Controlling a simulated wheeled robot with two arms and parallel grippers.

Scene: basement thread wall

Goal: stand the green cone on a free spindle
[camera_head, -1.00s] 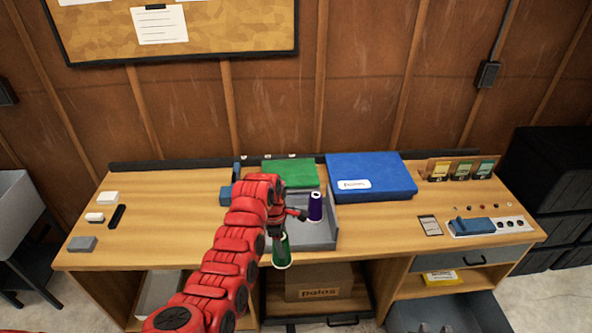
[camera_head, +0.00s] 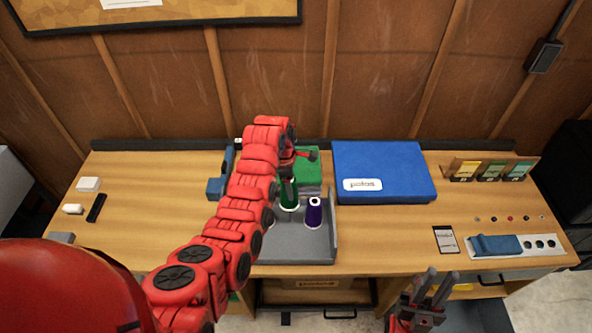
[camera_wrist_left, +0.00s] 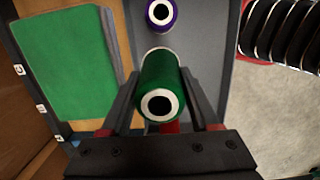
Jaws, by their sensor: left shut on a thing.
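My left gripper (camera_head: 290,184) is shut on the green cone (camera_head: 289,203), which is upright over the grey tray (camera_head: 300,249). In the left wrist view, the green cone (camera_wrist_left: 161,74) sits between the two fingers, its pale end with a dark hole facing the camera. A purple cone (camera_head: 314,215) stands upright in the tray, just right of the green one; it also shows in the left wrist view (camera_wrist_left: 160,13). I cannot tell whether the green cone's base touches anything. No free spindle shows clearly. My right gripper (camera_head: 433,289) is open and empty, in front of the bench.
A green block (camera_head: 309,166) lies behind the tray and a large blue box (camera_head: 385,175) is to its right. A blue-grey device (camera_head: 497,245) and a small card (camera_head: 445,239) lie further right.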

